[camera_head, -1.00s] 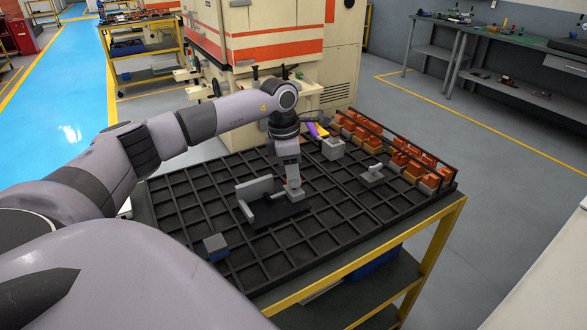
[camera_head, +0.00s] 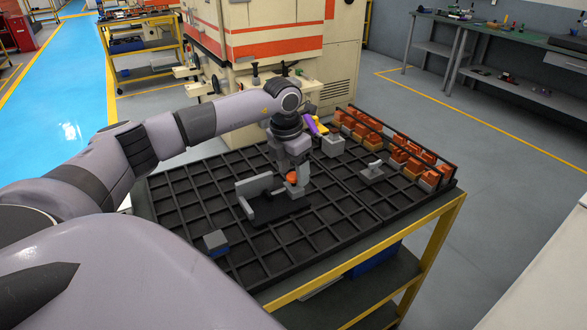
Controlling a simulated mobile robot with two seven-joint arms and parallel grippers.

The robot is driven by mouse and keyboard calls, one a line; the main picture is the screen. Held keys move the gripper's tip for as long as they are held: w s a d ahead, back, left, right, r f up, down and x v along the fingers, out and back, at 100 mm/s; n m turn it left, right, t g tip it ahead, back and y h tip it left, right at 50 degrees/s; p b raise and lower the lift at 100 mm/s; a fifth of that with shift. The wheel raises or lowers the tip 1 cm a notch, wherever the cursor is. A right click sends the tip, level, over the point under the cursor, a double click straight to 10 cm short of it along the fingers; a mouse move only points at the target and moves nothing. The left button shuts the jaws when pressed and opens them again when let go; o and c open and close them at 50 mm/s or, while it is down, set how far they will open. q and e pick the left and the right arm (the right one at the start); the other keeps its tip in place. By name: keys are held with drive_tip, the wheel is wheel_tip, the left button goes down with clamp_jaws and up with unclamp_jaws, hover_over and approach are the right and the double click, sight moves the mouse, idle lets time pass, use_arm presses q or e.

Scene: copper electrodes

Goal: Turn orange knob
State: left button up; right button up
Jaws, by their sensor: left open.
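The orange knob (camera_head: 292,178) shows as a small orange piece on a grey fixture (camera_head: 262,187) with an upright plate and a black base, standing on the black grid tray (camera_head: 190,195). My left gripper (camera_head: 301,173) points down right at the knob, just above and to its right in the picture. It is open. The jaws hide part of the knob, and I cannot tell whether they touch it. My right gripper is not in view.
Orange and grey blocks (camera_head: 405,160) stand in rows at the tray's right. A grey box (camera_head: 333,146), a small grey part (camera_head: 372,172) and a grey-blue block (camera_head: 216,243) also stand on the tray. The tray's front is mostly free.

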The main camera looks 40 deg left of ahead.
use_arm(q)
drive_tip(key=shift+r, duration=3)
drive_tip(key=shift+r, duration=0.15)
wheel_tip(320, 180, up, 7)
drive_tip(key=s, duration=0.1)
drive_tip(key=shift+b, duration=0.45)
